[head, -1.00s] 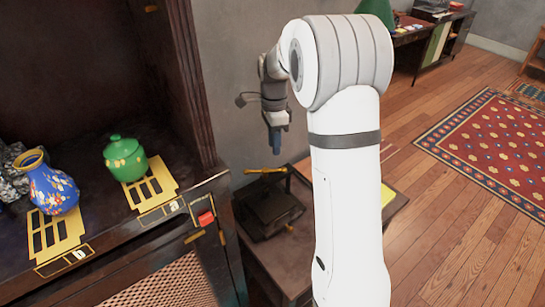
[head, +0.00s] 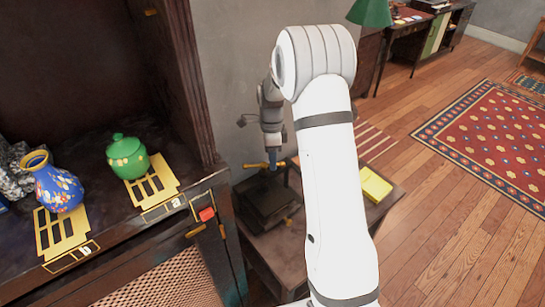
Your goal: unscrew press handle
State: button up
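The press (head: 262,204) is a dark block-like device on a small dark table beside the cabinet. Its brass handle (head: 256,166) is a horizontal bar on top. My gripper (head: 273,162) points down at the handle, its blue fingertips at or very near the right part of the bar. Whether the fingers touch or grasp it is too small to tell. My white arm hides part of the table to the right of the press.
A yellow book-like object (head: 375,186) lies on the table's right side. The cabinet (head: 110,245) at left holds a green lidded pot (head: 126,158) and a blue vase (head: 57,186). A red button (head: 207,215) is on its front. Open floor lies at right.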

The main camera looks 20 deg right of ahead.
grip_shut()
dwell(0.3)
